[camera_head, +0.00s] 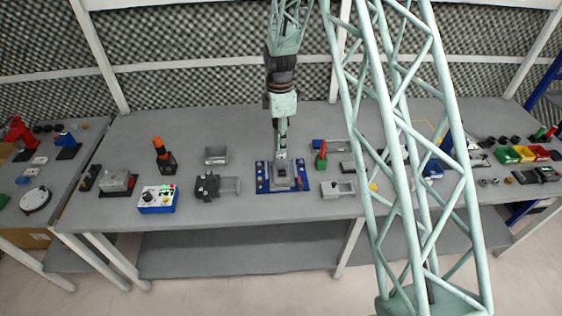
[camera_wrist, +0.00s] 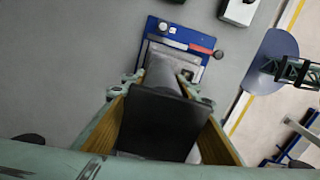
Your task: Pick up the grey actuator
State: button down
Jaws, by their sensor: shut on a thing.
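My gripper (camera_head: 282,157) reaches straight down over a blue base plate (camera_head: 265,187) near the front middle of the bench. The grey actuator (camera_head: 282,178) is below the fingers, over the plate. In the wrist view, the gripper (camera_wrist: 163,115) is shut on the actuator (camera_wrist: 158,122), whose dark end face sits between the two tan-lined fingers. Its lighter grey body extends away toward the blue plate (camera_wrist: 205,43). The fingers and the actuator hide part of the plate. I cannot tell whether the actuator touches the plate.
A dark grey vise-like part (camera_head: 208,187) stands left of the plate, and a white-blue control box (camera_head: 157,199) farther left.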

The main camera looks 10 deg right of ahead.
jog(key=shift+r, duration=0.1)
jog(key=shift+r, duration=4.95)
jog(key=shift+w, duration=0.2)
